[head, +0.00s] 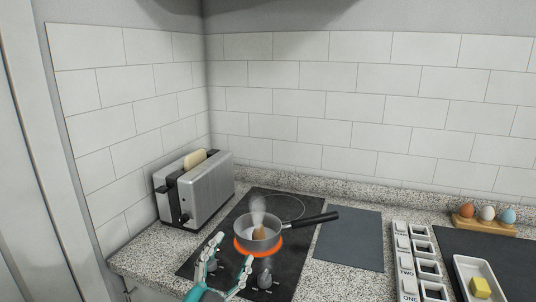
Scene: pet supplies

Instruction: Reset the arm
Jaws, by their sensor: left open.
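My left gripper (226,268) reaches in from the bottom of the head view, over the front of the black cooktop (289,233). Its two fingers are spread apart, with nothing visible between them. A small grey saucepan (272,243) sits on a glowing orange burner just beyond the fingertips, its black handle pointing right. A brown egg (260,232) shows inside the pan, and steam rises above it. The gripper looks apart from the pan. My right gripper is not in view.
A silver toaster (208,192) with bread (195,159) stands at the back left. A dark mat (348,238) lies right of the cooktop. Further right are labelled white blocks (403,255), an egg holder (484,225) with eggs, and a white dish (467,270) with butter (480,287).

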